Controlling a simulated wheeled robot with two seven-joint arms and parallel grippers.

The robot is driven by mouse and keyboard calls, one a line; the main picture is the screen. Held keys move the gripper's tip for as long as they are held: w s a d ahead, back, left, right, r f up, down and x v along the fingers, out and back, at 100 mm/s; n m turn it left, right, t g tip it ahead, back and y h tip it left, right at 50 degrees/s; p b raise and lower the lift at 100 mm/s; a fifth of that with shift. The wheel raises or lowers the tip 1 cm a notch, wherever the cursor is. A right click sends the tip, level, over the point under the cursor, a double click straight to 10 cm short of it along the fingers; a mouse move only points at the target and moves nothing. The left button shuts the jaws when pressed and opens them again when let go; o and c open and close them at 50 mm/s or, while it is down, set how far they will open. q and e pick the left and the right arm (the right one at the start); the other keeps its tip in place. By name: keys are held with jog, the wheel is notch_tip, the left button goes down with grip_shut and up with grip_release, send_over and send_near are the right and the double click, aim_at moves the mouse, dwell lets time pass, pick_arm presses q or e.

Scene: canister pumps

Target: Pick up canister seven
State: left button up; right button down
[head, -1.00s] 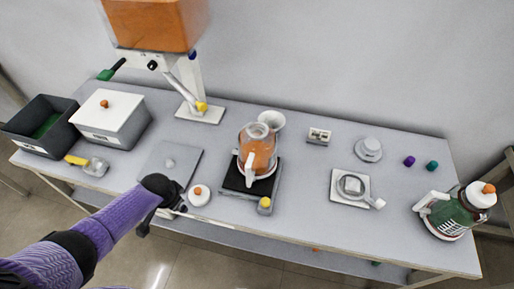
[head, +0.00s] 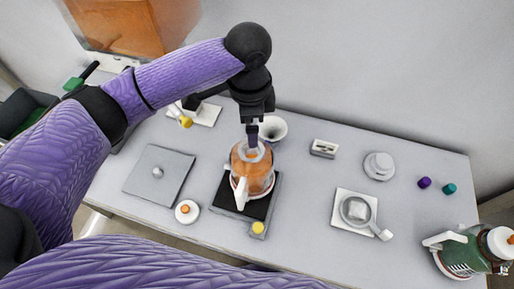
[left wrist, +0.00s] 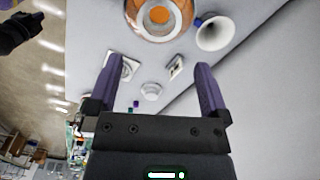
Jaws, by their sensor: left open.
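No number seven is readable on any canister. An orange see-through canister (head: 262,180) with a clear rim and white handle stands on a black pad; its top shows in the left wrist view (left wrist: 140,28). A green canister (head: 462,254) with a white top, white handle and orange cap stands at the table's right end. My left gripper (head: 252,138) points down just above and behind the orange canister's rim. Its fingers (left wrist: 158,75) are spread with nothing between them. A dark part of my other arm shows at the left wrist view's upper left; its jaws are unclear.
A white funnel (head: 272,129) stands right behind the orange canister. A grey plate (head: 160,178) and a small orange-knobbed white disc (head: 187,212) lie left. A round-topped white pad (head: 340,224), small block (head: 324,148), white lid (head: 379,166) and two small knobs lie right. Table space between is clear.

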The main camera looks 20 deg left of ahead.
aim_at(251, 154)
pick_arm(q)
notch_tip(251, 154, down, 10)
jog(key=b, duration=0.2)
jog(key=shift+s+a+r+b, duration=0.1)
jog(key=shift+r+b, duration=0.05)
jog(key=shift+b, duration=0.15)
jog(key=shift+c, duration=1.2)
jog(key=shift+r, duration=0.1)
grip_shut()
pick_arm(e)
jog(key=f, duration=0.1)
jog(key=s+f, duration=0.1)
jog(key=shift+s+f, duration=0.1)
jog(key=shift+f, duration=0.25)
